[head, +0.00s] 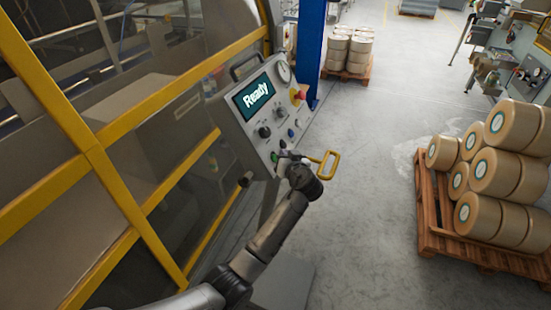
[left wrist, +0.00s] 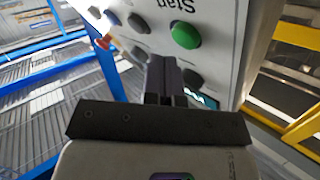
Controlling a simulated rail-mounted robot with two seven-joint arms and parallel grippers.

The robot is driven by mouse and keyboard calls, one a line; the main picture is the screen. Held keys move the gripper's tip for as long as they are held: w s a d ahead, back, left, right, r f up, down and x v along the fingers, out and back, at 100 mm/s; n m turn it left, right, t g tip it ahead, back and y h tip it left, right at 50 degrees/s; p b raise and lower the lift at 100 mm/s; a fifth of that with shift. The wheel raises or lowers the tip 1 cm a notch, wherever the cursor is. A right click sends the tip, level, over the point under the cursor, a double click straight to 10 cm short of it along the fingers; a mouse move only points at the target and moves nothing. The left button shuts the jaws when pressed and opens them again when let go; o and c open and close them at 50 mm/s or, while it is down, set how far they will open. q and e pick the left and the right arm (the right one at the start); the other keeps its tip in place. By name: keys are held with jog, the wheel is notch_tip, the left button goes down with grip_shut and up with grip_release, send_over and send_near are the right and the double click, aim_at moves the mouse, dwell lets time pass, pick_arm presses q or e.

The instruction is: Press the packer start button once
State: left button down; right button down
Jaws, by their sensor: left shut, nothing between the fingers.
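The grey control panel (head: 262,105) stands at the yellow-framed enclosure, and its screen (head: 255,95) reads "Ready". A green button (head: 274,157) sits low on the panel. In the left wrist view the green button (left wrist: 186,35) is large and clear, with an upside-down label beside it that seems to read "Start". My left gripper (head: 284,160) is shut and empty at the panel's lower part, close to the green button. In the wrist view its closed fingers (left wrist: 166,72) point at the panel just beside the button; I cannot tell whether they touch the panel. My right gripper is out of view.
Other knobs and buttons (left wrist: 138,23) sit around the green button. A red knob (head: 299,95) is on the panel's right side. A yellow handle (head: 328,165) sticks out near my wrist. A pallet (head: 430,215) of rolls stands at the right; the floor between is clear.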

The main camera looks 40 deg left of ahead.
pick_arm(q)
jog(key=shift+a+f, duration=0.1)
dwell(0.4)
jog(key=shift+s+a+f+b, duration=0.1)
jog(key=shift+s+a+b, duration=0.05)
jog(key=shift+a+b, duration=0.15)
